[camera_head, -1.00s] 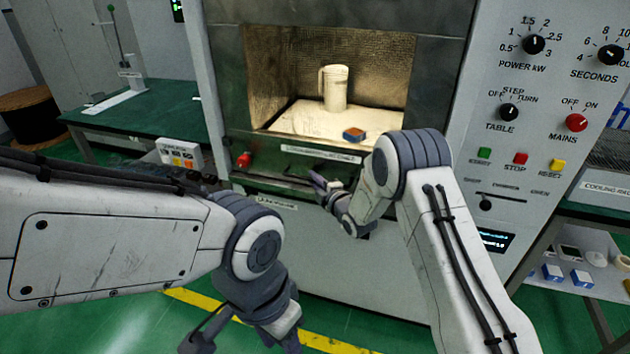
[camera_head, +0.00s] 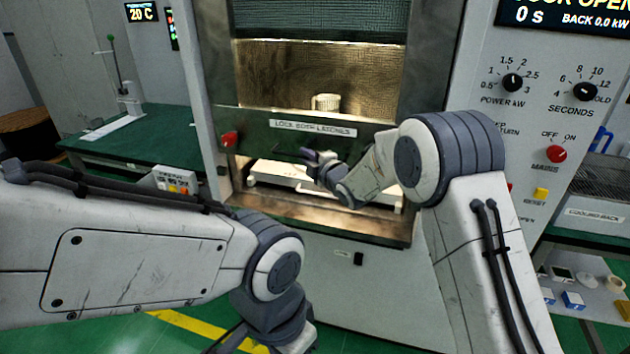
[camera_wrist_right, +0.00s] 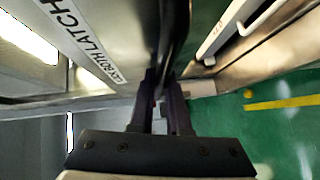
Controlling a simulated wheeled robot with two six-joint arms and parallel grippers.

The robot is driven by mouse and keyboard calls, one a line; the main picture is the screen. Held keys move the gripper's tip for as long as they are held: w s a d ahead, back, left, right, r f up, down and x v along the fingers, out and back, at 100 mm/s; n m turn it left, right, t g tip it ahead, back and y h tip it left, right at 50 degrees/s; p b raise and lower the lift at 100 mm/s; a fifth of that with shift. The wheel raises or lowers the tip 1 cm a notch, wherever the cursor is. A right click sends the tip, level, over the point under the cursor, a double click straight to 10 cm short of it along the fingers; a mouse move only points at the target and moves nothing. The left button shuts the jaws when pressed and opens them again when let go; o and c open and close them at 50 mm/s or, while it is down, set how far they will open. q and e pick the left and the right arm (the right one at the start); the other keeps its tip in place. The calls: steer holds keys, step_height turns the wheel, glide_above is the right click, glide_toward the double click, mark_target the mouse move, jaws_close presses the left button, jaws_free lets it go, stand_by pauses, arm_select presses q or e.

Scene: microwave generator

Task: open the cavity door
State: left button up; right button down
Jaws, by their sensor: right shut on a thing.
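The cavity door (camera_head: 262,128) is a dark metal panel labelled "LOCK BOTH LATCHES" with a mesh window above. It stands partly raised, with a lit gap below its lower edge. My right gripper (camera_head: 318,158) is shut at the door's lower front; in the right wrist view its dark fingers (camera_wrist_right: 160,100) close on the door's handle or edge, though the grasp is partly hidden. A white tray (camera_head: 268,172) shows in the gap, partly behind my right arm. A pale mug (camera_head: 326,102) shows through the window. Of my left gripper only a dark part (camera_head: 232,338) shows at the bottom.
A red knob (camera_head: 229,140) sits at the door's left. The control panel with dials (camera_head: 512,82) is at right, below a display (camera_head: 565,15) reading "OPEN" and "0 s".

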step_height(320, 180, up, 17)
steer(key=p, duration=1.5)
glide_toward(306, 30)
steer(key=w+a, duration=0.2)
steer(key=a, duration=0.1)
steer(key=w+a, duration=0.1)
steer(key=a, duration=0.1)
steer(key=shift+f, duration=0.3)
steer(key=c, duration=0.9)
jaws_free()
steer(key=shift+f, duration=0.1)
steer(key=b+v, duration=0.3)
steer(key=v, duration=0.7)
steer(key=shift+s+b, duration=0.15)
steer(key=shift+b, duration=0.2)
